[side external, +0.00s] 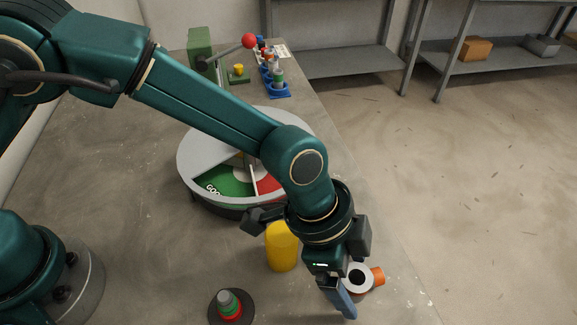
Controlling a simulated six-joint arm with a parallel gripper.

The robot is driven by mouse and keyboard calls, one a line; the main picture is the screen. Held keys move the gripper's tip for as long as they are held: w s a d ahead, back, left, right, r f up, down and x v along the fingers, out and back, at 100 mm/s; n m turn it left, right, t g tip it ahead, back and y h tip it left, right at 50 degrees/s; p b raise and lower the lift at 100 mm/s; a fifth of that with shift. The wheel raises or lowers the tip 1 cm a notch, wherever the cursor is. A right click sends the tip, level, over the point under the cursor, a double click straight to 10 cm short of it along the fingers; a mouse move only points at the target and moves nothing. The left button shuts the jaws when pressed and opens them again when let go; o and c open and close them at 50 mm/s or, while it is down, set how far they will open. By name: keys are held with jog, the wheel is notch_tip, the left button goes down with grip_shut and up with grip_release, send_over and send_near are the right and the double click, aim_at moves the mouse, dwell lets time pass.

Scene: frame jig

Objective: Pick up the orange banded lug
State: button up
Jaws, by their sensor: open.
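An orange part (377,275), which may be the orange banded lug, shows at the lower right of the side external view. It lies against or just behind a white ring-shaped piece with a dark centre (357,278); whether the two are one piece I cannot tell. My gripper (345,305) points down right beside them, on their left, with a blue finger in front. The finger partly covers the white piece. The other finger is not clearly visible. My gripper is open, and I see nothing held in it. Any band on the orange part is hidden or too small to tell.
A yellow cylinder (282,250) stands left of my gripper. A stack of coloured rings (229,306) is at the front. A round grey-rimmed dial (192,180) lies behind. A red-knobbed lever (249,41) and blue rack (279,93) are farther back. The table's right edge is close.

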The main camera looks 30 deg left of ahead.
jog(key=shift+d+f, duration=0.1)
jog(key=shift+f, duration=0.2)
grip_shut()
jog(key=shift+r, duration=0.1)
